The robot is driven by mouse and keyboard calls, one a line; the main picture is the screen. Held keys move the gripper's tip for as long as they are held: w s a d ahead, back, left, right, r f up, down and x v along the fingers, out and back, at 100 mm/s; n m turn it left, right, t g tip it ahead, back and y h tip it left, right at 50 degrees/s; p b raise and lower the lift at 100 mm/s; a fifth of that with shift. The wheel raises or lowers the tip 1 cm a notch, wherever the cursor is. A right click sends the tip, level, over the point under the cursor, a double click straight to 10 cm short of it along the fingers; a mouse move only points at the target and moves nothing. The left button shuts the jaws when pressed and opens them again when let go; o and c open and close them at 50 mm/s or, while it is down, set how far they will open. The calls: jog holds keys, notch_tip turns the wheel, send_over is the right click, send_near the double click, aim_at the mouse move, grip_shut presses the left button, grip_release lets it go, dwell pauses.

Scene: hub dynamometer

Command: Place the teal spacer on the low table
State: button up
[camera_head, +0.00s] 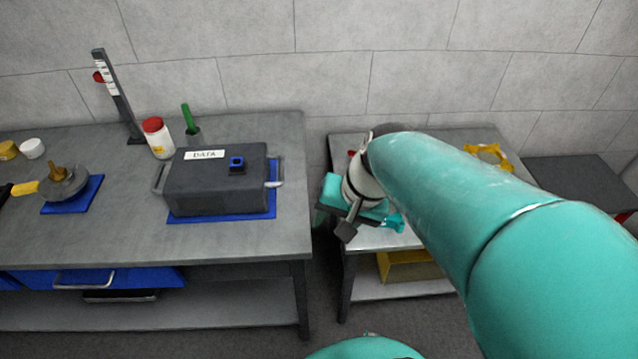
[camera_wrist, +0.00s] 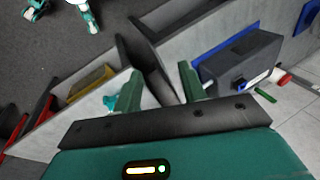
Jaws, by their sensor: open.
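The teal spacer (camera_head: 396,222) appears to lie on the low table (camera_head: 384,240) near its front edge, partly hidden behind my gripper and arm. In the wrist view a small teal piece, likely the spacer (camera_wrist: 109,102), shows on the low table (camera_wrist: 85,117), just left of one finger and partly covered by it. My gripper (camera_wrist: 160,72) is open, with its two green fingers apart and nothing seen between them. In the head view my gripper hangs above the left side of the low table, beside the gap to the workbench.
The workbench (camera_head: 240,240) stands left of the low table and holds a dark DATA box (camera_head: 215,185) on a blue mat, a red-lidded jar (camera_head: 158,138) and a green-handled tool (camera_head: 189,118). A yellow ring-like part (camera_head: 488,154) lies on the low table's back right. A yellow bin (camera_head: 410,266) sits below.

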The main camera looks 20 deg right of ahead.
jog(key=s+a+r+n+t+h, duration=0.2)
jog(key=s+r+n, duration=0.1)
jog(key=r+n, duration=0.2)
notch_tip(320, 180, up, 2)
jog(key=shift+n+t+h, duration=0.3)
jog(key=shift+t+h, duration=0.1)
jog(key=shift+s+a, duration=0.1)
